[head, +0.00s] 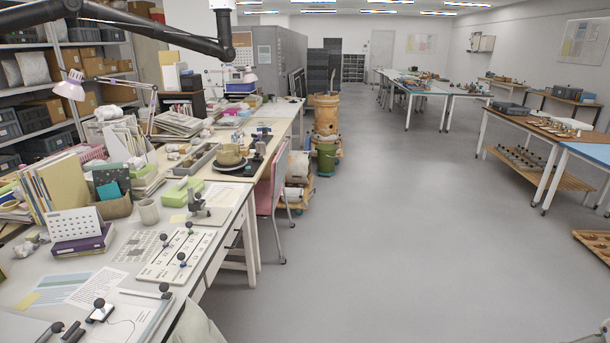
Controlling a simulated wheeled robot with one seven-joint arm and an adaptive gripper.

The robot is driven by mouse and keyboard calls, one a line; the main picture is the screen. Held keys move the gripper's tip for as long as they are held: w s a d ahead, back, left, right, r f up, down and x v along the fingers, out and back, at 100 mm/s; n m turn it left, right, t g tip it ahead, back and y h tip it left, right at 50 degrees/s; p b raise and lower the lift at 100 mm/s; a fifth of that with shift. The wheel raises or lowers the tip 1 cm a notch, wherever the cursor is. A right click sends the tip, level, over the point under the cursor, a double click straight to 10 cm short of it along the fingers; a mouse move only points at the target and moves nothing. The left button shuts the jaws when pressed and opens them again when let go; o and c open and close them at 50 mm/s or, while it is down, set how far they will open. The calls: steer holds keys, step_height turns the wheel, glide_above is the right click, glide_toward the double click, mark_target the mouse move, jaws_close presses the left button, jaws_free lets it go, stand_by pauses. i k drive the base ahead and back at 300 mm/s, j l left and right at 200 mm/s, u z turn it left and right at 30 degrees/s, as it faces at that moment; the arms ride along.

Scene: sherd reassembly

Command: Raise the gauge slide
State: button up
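A white panel (180,254) with several marked slots lies near the front edge of the desk at the left. Black ball knobs stand on it, one at its far end (189,226), one at mid-left (164,239) and one nearer the front (181,257). A small grey stand with a dark top (198,206) is just behind the panel. No label is readable, so I cannot tell which of these parts is the gauge slide. My dark arm crosses the top left, high above the desk. My gripper is out of view.
A mug (148,211), a green box (182,191) and a folder holder (115,207) crowd the desk behind the panel. Another knobbed device (101,311) lies in front. A pink chair (272,195) stands beside the desk. The grey floor (400,230) to the right is clear.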

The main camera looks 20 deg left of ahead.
mark_target(200, 204)
steer(key=i+u, duration=0.25)
steer(key=i, duration=0.3)
steer(key=i+u, duration=0.25)
steer(key=i, duration=0.35)
steer(key=i+l+u, duration=0.25)
steer(key=i, duration=0.3)
steer(key=i+u, duration=0.5)
steer(key=i+l+u, duration=0.15)
steer(key=i+u, duration=0.3)
steer(key=i+l+u, duration=0.3)
steer(key=u, duration=0.2)
